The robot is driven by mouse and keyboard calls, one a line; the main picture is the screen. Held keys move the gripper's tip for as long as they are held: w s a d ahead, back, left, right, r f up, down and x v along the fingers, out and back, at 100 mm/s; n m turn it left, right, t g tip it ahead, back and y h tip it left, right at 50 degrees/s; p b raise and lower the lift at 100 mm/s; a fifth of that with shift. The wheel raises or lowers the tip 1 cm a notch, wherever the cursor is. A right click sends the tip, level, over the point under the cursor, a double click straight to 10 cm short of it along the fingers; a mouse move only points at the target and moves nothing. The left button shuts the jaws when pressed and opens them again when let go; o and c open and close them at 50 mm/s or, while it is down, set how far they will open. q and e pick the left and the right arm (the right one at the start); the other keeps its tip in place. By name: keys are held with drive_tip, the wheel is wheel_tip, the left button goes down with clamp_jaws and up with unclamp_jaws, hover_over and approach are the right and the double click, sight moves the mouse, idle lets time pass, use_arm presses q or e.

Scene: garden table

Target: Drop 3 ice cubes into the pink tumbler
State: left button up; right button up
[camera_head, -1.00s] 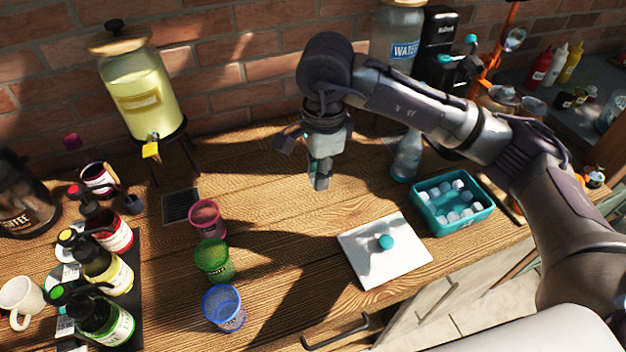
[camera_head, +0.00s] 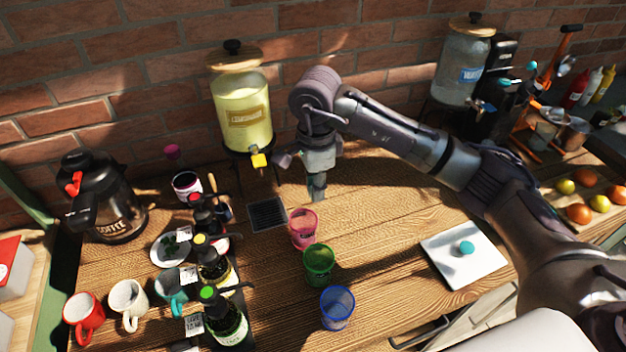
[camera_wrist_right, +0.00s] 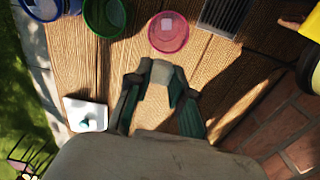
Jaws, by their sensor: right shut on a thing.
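The pink tumbler (camera_head: 303,228) stands upright on the wooden table. It shows at the top of the right wrist view (camera_wrist_right: 168,33), with one pale cube inside. My right gripper (camera_head: 317,190) points down just behind the tumbler and a little to its right in the head view, apart from it. My left gripper is in neither view. The ice tub is not visible now.
The green tumbler (camera_head: 319,265) and blue tumbler (camera_head: 337,307) stand in front of the pink one. The lemonade dispenser (camera_head: 242,110) and drip grate (camera_head: 267,214) are behind left. Bottles and mugs crowd the left. A white lid (camera_head: 463,255) lies right, with bare table between.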

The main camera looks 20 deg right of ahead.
drive_tip(key=shift+a+f+b, duration=0.25)
drive_tip(key=shift+f+b, duration=0.1)
drive_tip(key=shift+f, duration=1.35)
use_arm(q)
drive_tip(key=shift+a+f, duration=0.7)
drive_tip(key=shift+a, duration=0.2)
use_arm(e)
drive_tip(key=o, duration=0.8)
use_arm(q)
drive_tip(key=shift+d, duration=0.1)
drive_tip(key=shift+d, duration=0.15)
use_arm(e)
drive_tip(key=shift+r, duration=0.1)
wheel_tip(320, 180, up, 12)
drive_tip(key=shift+f, duration=0.1)
